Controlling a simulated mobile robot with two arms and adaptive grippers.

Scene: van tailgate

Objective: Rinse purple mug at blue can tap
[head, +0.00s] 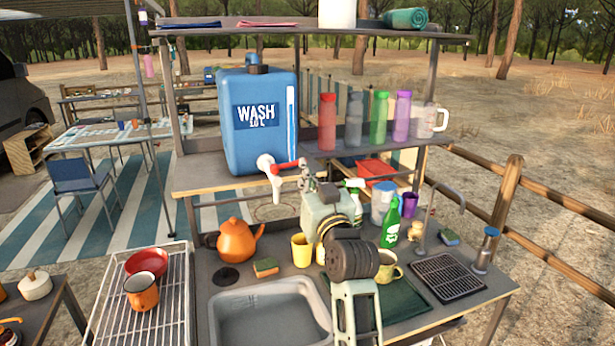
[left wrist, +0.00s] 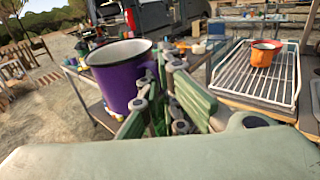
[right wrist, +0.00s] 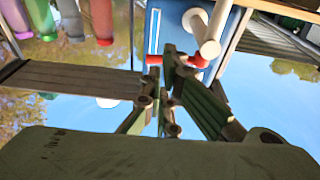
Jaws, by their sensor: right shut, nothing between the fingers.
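The purple mug (left wrist: 118,78) has a pale inside and a dark rim. It is upright in the left wrist view, its handle at the fingers of my left gripper (left wrist: 168,70), which is shut on it. The mug and left gripper are outside the head view. The blue can (head: 258,122), marked WASH, stands on the middle shelf. Its white tap (head: 270,172) with red lever (head: 288,165) points forward over the shelf edge. My right gripper (head: 306,172) is shut and empty, its fingertips close to the lever. I cannot tell whether they touch. No water stream is visible.
Below the tap, the counter holds an orange kettle (head: 238,240), yellow mug (head: 302,250), green bottle (head: 391,224) and sink (head: 268,318). Several bottles stand right of the can. A wire rack (head: 172,318) with a red bowl (head: 147,263) and orange mug (head: 141,292) is at left.

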